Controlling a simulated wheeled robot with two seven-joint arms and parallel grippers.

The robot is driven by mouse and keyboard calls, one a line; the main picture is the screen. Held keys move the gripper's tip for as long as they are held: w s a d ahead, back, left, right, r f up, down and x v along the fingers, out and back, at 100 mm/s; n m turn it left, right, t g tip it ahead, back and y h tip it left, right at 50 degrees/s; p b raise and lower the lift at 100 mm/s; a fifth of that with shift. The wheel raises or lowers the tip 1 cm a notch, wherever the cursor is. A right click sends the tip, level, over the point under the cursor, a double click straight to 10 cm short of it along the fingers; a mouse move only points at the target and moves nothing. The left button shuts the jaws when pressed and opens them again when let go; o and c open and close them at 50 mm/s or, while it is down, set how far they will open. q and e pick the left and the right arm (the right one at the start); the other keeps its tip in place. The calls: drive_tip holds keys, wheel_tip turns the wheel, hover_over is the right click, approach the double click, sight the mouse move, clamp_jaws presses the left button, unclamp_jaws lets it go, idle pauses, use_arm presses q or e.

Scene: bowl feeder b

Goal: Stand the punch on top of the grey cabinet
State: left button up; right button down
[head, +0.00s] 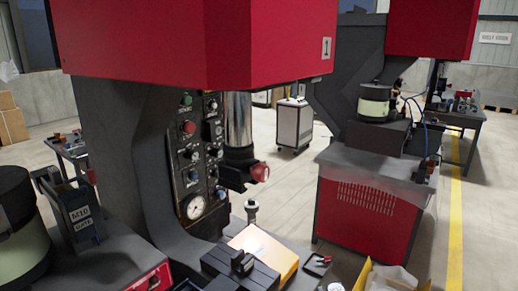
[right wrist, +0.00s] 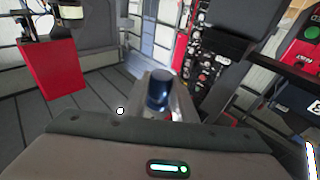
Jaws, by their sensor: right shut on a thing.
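The punch (right wrist: 158,88) is a short dark blue cylinder with a rounded top. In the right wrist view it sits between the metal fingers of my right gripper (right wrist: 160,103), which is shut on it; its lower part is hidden. The grey cabinet (head: 293,126) is a light grey box on castors, standing on the floor far behind the press and well away from the gripper. My left gripper is not in view.
A red press head (head: 190,40) hangs over the near press, beside its control panel (head: 200,150). A second press with a red base (head: 368,215) stands at the right. A yellow-edged bin (head: 364,276) is at the bottom. Open floor (head: 290,180) lies between the presses.

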drive_tip(key=s+d+f+m+h+b, duration=0.1)
drive_tip(key=s+d+f+m+h, duration=0.1)
drive_tip(key=s+d+f+h, duration=0.2)
wheel_tip(320, 180, down, 2)
drive_tip(key=shift+s+d+f+t, duration=0.2)
drive_tip(key=shift+s+d+t, duration=0.1)
drive_tip(key=shift+s+d, duration=0.2)
drive_tip(key=shift+w+a+r, duration=0.1)
drive_tip(key=shift+a, duration=0.05)
drive_tip(key=w+a+r+n+g+y, duration=0.2)
drive_tip(key=a+r+n+y, duration=0.1)
drive_tip(key=a+r+y, duration=0.2)
drive_tip(key=w+a+r+n+g+y, duration=0.2)
drive_tip(key=a+r+n+g+y, duration=0.1)
drive_tip(key=a+y, duration=0.4)
drive_tip(key=shift+w+a+r+n+y, duration=0.2)
drive_tip(key=shift+a+r+n+y, duration=0.2)
drive_tip(key=shift+a+r+n, duration=0.5)
drive_tip(key=shift+d, duration=0.15)
